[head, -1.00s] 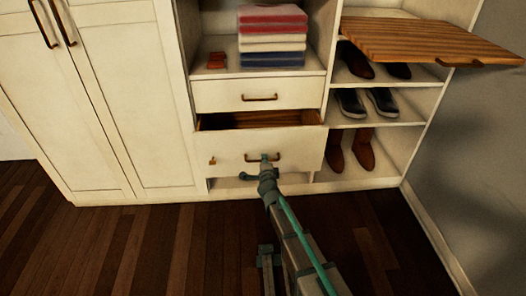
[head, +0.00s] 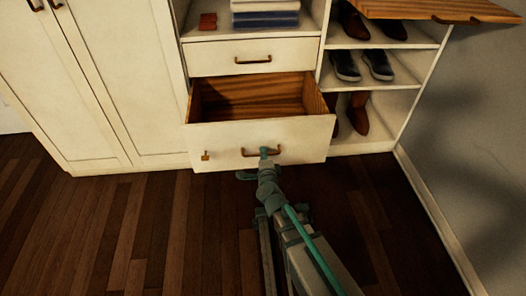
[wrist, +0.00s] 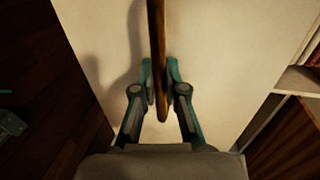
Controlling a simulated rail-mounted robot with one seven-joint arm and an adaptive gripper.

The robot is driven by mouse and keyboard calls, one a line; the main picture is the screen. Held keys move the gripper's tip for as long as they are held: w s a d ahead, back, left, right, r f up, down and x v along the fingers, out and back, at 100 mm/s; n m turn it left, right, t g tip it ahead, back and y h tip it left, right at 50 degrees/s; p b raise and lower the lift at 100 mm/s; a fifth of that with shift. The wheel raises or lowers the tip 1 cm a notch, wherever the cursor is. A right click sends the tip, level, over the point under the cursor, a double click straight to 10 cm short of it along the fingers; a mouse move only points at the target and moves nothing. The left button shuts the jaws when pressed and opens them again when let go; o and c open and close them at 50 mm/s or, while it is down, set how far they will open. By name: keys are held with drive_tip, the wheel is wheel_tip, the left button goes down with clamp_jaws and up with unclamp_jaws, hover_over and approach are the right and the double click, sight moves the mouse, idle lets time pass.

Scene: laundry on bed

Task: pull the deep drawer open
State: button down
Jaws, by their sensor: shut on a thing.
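The deep drawer (head: 228,136) is the lower drawer of the white wardrobe and stands well out, with its bare wooden inside showing in the head view. Its brown bar handle (head: 250,153) runs across the front panel. My gripper (head: 264,152) is at the right part of this handle. In the wrist view the handle (wrist: 156,50) runs upright between the two teal fingers of my gripper (wrist: 160,85), which are shut on it. The pale drawer front (wrist: 220,40) lies behind it. A small brown fitting (head: 205,156) sits at the left of the drawer front.
A shallow shut drawer (head: 225,57) is just above. Shoes (head: 362,65) and boots (head: 357,113) stand on shelves to the right, under a fold-down wooden board (head: 440,10). Tall cupboard doors (head: 130,80) are shut at left. The dark floor (head: 140,235) in front is clear.

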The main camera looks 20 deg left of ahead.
drive_tip(key=c, duration=1.2)
unclamp_jaws()
drive_tip(key=shift+s, duration=0.1)
drive_tip(key=v, duration=0.7)
drive_tip(key=shift+s+d+r, duration=0.1)
